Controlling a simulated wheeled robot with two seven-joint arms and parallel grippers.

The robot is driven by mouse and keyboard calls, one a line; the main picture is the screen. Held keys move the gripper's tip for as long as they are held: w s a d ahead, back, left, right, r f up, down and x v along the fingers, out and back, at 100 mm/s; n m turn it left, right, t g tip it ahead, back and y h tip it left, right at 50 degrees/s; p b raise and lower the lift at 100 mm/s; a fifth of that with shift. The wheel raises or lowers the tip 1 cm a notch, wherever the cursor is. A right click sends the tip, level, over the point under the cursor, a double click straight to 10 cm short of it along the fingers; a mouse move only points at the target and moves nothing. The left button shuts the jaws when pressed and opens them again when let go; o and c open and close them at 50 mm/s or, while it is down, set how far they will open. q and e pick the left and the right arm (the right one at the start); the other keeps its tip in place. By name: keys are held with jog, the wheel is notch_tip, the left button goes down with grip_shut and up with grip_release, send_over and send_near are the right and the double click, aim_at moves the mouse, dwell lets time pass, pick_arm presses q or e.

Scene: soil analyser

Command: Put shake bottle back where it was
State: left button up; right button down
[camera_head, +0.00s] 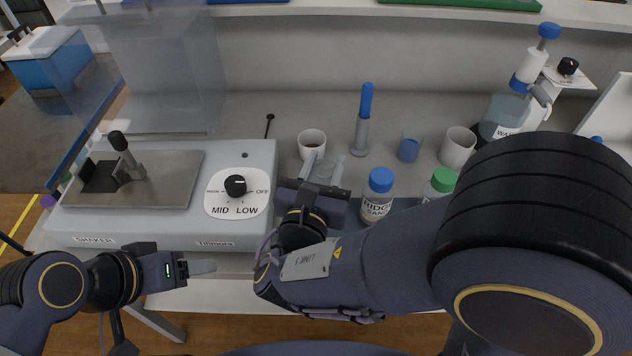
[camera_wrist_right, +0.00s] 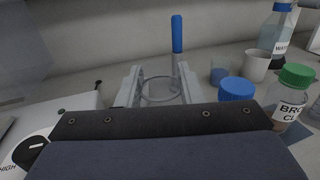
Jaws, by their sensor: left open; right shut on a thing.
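My right gripper (camera_head: 325,172) is shut on a clear, see-through container, which I take to be the shake bottle. In the right wrist view the bottle (camera_wrist_right: 160,90) shows as a round clear rim between the two fingers. Its lower part is hidden by the gripper body. I cannot tell whether it touches the table. It is right of the shaker (camera_head: 235,160), a grey box with a steel plate and a MID/LOW/OFF knob. My left gripper (camera_head: 208,267) is open and empty, in front of the shaker's front edge.
Behind the right gripper are a white cup with brown contents (camera_head: 312,139) and a blue-topped tube (camera_head: 361,135). To the right are a blue beaker (camera_head: 409,149), a white cup (camera_head: 458,149), a blue-capped bottle (camera_head: 378,205), a green-capped bottle (camera_head: 442,182) and a water bottle (camera_head: 500,118).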

jog(key=shift+w+a+f, duration=0.25)
jog(key=shift+a+f, duration=0.1)
jog(key=shift+f, duration=0.2)
jog(key=shift+w+a+f, duration=0.25)
jog(key=shift+a+f, duration=0.05)
jog(key=shift+f, duration=0.2)
jog(key=shift+f+b, duration=0.35)
jog(key=shift+f, duration=1.2)
jog(key=shift+f, duration=0.1)
jog(key=shift+f, duration=0.15)
jog(key=c, duration=1)
grip_release()
